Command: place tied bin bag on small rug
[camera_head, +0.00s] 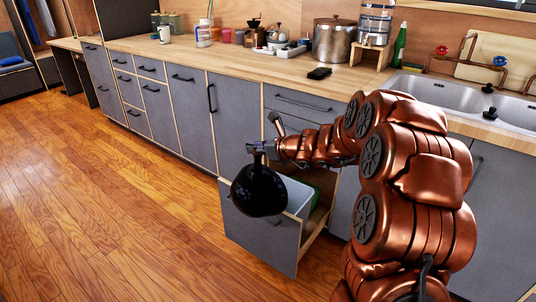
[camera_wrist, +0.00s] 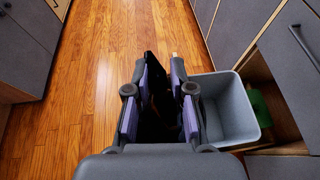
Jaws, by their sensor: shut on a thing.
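The tied bin bag (camera_head: 259,191) is black and rounded. It hangs from my gripper (camera_head: 262,150) beside and in front of an open lower drawer in the head view. In the wrist view the dark bag (camera_wrist: 153,105) shows between the two fingers of my gripper (camera_wrist: 160,90), which are shut on it. Most of the bag is hidden there by the fingers. No small rug can be made out in either view.
The pulled-out drawer (camera_head: 262,232) holds a grey bin (camera_wrist: 225,110), with something green beside it. Grey cabinets (camera_head: 150,95) line the counter (camera_head: 235,60), which carries a pot and other items. The wooden floor (camera_head: 90,190) at left is clear.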

